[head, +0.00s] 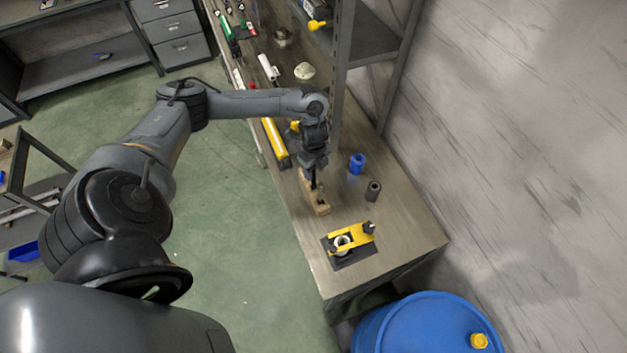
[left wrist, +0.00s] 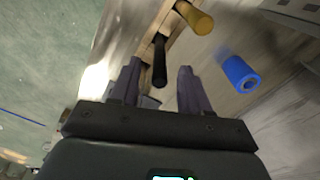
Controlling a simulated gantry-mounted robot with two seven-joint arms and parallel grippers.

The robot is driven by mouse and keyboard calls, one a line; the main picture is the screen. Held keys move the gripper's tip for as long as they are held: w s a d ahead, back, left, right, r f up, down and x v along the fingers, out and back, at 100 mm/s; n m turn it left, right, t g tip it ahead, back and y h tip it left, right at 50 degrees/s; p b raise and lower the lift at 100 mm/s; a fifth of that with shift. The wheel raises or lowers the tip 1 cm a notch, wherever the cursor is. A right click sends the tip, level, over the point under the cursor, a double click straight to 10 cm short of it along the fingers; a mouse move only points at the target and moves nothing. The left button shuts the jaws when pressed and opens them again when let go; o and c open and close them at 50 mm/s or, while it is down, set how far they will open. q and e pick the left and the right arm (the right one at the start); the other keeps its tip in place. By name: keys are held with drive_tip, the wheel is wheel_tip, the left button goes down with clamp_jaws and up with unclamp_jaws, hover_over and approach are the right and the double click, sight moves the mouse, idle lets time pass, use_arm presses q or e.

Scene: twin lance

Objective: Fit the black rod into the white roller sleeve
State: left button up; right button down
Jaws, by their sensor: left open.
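The black rod (left wrist: 160,62) stands in a long wooden holder (left wrist: 179,44), seen in the left wrist view. My left gripper (left wrist: 159,72) is open, with its fingertips on either side of the rod; I cannot tell whether either finger touches it. In the head view my left gripper (head: 314,186) is down at the wooden holder (head: 321,208) and hides most of the rod. A white ring (head: 342,241), apparently the end of the white roller sleeve, sits in a yellow and black fixture (head: 362,234) near the bench's front end. My right gripper is not in view.
A blue cylinder (head: 357,163) and a dark grey cylinder (head: 373,190) stand right of the holder. A yellow-brown rod (left wrist: 195,18) stands in the same holder. A shelf post (head: 345,70) rises behind my arm. A blue barrel (head: 430,325) stands past the bench end.

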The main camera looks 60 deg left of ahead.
sight(313, 181)
use_arm(q)
drive_tip(key=shift+f+p, duration=0.3)
drive_tip(key=shift+f, duration=1.85)
clamp_jaws()
